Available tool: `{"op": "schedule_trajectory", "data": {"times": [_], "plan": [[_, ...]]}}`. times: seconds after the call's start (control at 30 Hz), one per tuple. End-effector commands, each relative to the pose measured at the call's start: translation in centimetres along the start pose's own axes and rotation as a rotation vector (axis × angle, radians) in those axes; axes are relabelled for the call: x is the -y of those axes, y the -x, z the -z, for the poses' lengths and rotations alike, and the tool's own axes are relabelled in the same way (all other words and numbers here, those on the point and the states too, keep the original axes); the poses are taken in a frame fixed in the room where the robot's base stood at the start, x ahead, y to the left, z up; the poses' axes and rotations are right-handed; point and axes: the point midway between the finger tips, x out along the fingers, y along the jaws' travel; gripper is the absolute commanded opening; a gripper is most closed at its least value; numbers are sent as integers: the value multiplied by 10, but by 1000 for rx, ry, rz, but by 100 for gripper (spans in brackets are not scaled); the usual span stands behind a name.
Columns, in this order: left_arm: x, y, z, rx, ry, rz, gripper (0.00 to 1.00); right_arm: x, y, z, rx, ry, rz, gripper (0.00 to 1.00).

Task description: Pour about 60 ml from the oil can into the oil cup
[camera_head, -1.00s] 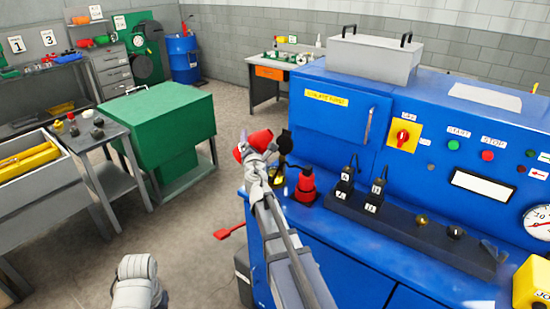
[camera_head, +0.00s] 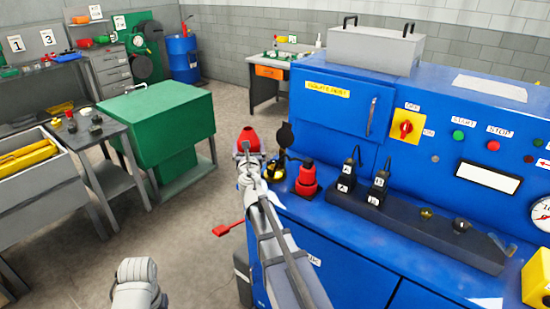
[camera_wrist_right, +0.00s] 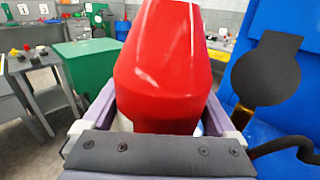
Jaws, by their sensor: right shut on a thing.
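The red oil can (camera_head: 248,139) stands roughly upright, held by my right gripper (camera_head: 249,158) at the left front edge of the blue machine. In the right wrist view, the red can (camera_wrist_right: 165,70) fills the space between the fingers. The oil cup (camera_head: 274,173) is a small brass cup just right of the can, with its round black lid (camera_head: 285,135) raised. The lid (camera_wrist_right: 268,70) also shows at the right of the wrist view, with a bit of brass under it. The liquid level is hidden. My left gripper is out of view.
A red and black bottle-shaped thing (camera_head: 307,180) stands close right of the cup. A dark block (camera_head: 420,235) with labelled black plugs lies further right on the blue machine (camera_head: 340,115). A green cabinet (camera_head: 160,115) stands to the left, with open floor between.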

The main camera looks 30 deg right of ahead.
Motion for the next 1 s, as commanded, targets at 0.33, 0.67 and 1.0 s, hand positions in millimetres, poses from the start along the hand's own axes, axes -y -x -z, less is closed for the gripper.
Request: {"op": "schedule_trajectory", "data": {"times": [0.33, 0.67, 1.0], "plan": [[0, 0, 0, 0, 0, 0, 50, 0, 0, 0, 0, 19, 0, 21], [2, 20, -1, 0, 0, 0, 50, -1, 0, -20, 0, 18, 0, 21], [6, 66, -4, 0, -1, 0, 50, -2, 0, -67, 0, 17, 0, 21]]}}
